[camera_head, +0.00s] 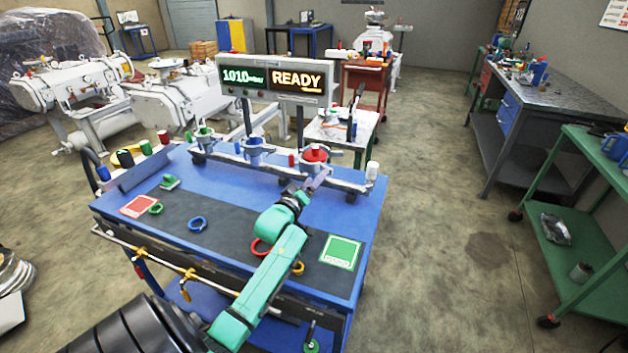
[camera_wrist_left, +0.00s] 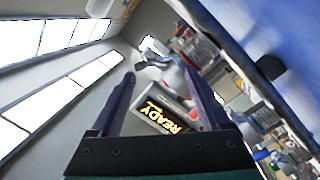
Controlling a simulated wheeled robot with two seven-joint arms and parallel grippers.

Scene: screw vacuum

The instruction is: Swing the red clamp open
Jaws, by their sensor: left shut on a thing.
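The red clamp (camera_head: 316,155) sits at the right end of the metal pipe along the back of the blue cart, a grey ring with red in the middle. My left gripper (camera_head: 319,181) reaches it from the front right, fingers at its near side. In the left wrist view the fingers (camera_wrist_left: 159,75) stand a little apart, with a grey metal part (camera_wrist_left: 155,59) at their tips. They are shut on part of the clamp; the exact contact is hard to see. My right gripper is in neither view.
The blue cart (camera_head: 232,195) carries a blue clamp (camera_head: 256,150) and a green clamp (camera_head: 204,137) left of the red one. A display (camera_head: 275,79) reading READY stands behind. Red (camera_head: 139,206) and green (camera_head: 341,252) pads and loose rings lie in front.

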